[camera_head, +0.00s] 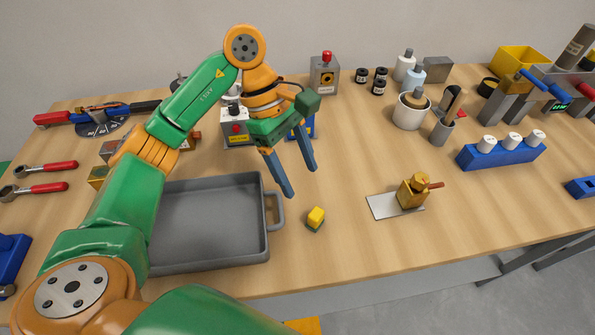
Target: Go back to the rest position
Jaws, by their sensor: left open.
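My left arm comes in from the lower left and reaches over the grey tray. My left gripper (302,182) is open and empty, with its two blue-grey fingers pointing down above the table. It is to the right of the tray's back right corner. A small yellow and green block (316,217) stands on the table in front of the gripper, apart from the fingers. My right gripper is not in view.
The grey tray (262,240) is empty where it shows. A brass block (411,193) sits on a white plate (383,207). A blue rack (495,156) with white-topped pieces stands right. Boxes and cylinders line the back.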

